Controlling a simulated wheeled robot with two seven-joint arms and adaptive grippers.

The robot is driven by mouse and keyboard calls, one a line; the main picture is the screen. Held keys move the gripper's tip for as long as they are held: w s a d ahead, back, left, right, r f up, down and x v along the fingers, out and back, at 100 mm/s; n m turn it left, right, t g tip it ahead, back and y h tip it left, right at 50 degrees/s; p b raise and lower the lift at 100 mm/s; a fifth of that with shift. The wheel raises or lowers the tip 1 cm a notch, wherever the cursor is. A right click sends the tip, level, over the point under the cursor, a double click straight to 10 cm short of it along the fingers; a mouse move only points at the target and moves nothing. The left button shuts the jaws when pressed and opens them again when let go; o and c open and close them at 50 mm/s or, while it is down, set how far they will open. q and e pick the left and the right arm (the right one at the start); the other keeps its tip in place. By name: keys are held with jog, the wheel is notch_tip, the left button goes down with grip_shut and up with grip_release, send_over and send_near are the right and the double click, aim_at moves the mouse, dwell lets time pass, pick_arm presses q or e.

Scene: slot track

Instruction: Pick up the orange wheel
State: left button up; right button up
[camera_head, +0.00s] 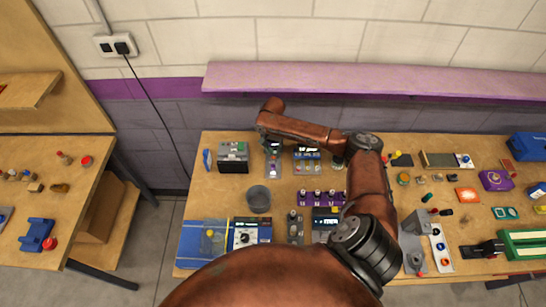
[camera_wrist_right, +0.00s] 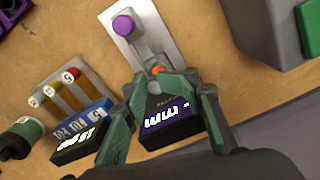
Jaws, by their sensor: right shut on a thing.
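The orange wheel (camera_wrist_right: 156,70) shows as a small orange piece on a light grey slotted plate (camera_wrist_right: 146,45) in the right wrist view. My right gripper (camera_wrist_right: 157,82) has its green fingertips closed together at it, and they hide part of it. A purple knob (camera_wrist_right: 123,25) sits at the plate's far end. In the head view my right gripper (camera_head: 268,142) is over the upper end of this plate (camera_head: 273,170), and the orange wheel cannot be made out there. My left gripper is out of view.
A dark box with a green part (camera_head: 233,157) stands left of the plate. A unit with coloured knobs (camera_head: 307,160) stands right of it. A grey cup (camera_head: 258,198) is nearer. A purple stand (camera_head: 321,198) is at lower right. Bare wood lies between them.

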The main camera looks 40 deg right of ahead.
grip_shut()
jog(key=shift+r, duration=0.1)
